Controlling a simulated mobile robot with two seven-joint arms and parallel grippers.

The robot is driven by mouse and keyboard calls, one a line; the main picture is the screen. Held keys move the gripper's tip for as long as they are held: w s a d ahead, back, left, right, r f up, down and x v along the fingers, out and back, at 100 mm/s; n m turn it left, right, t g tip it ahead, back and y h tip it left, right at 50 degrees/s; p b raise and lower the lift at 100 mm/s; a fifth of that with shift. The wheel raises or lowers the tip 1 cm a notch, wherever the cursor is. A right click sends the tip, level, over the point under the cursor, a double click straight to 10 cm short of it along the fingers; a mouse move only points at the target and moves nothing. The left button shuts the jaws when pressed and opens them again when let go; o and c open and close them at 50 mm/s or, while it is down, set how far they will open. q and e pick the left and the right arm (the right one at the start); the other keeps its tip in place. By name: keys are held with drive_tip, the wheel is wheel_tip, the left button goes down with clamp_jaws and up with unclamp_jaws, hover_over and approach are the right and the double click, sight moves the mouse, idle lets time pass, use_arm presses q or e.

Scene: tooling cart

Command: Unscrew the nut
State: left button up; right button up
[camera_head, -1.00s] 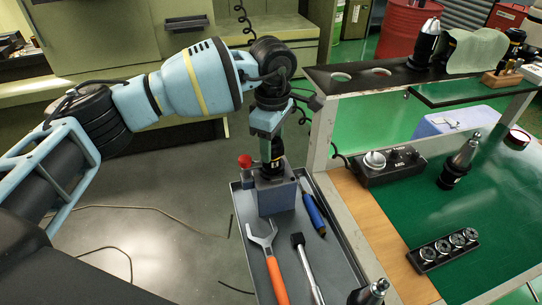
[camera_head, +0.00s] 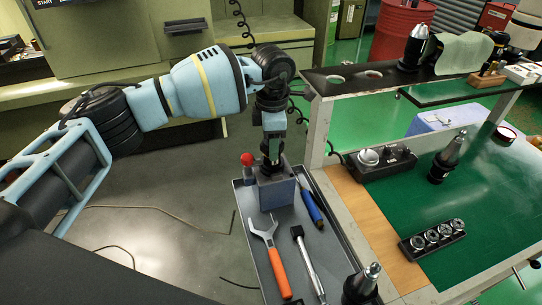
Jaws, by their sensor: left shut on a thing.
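A grey-blue block fixture (camera_head: 277,192) stands at the far end of the grey tray. A dark tool holder with its nut (camera_head: 271,168) rises upright from the block, mostly covered by my gripper. My left gripper (camera_head: 271,158) points down from above and is shut on the nut, directly over the block. The exact finger contact is too small to see. My right gripper is not in view.
The grey tray (camera_head: 245,228) holds an orange-handled wrench (camera_head: 276,265), a blue-handled tool (camera_head: 311,208), a silver-shafted tool (camera_head: 309,264) and a red-topped item (camera_head: 247,165).

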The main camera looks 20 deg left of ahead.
use_arm(q)
drive_tip(key=shift+r+n, duration=0.2)
drive_tip(key=shift+n, duration=0.3)
drive_tip(key=shift+f+n, duration=0.25)
drive_tip(key=shift+n, duration=0.45)
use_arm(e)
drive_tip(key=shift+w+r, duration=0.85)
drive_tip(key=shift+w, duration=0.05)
use_arm(q)
drive_tip(key=shift+n, duration=0.8)
drive_tip(key=n, duration=0.3)
drive_tip(key=shift+n, duration=0.7)
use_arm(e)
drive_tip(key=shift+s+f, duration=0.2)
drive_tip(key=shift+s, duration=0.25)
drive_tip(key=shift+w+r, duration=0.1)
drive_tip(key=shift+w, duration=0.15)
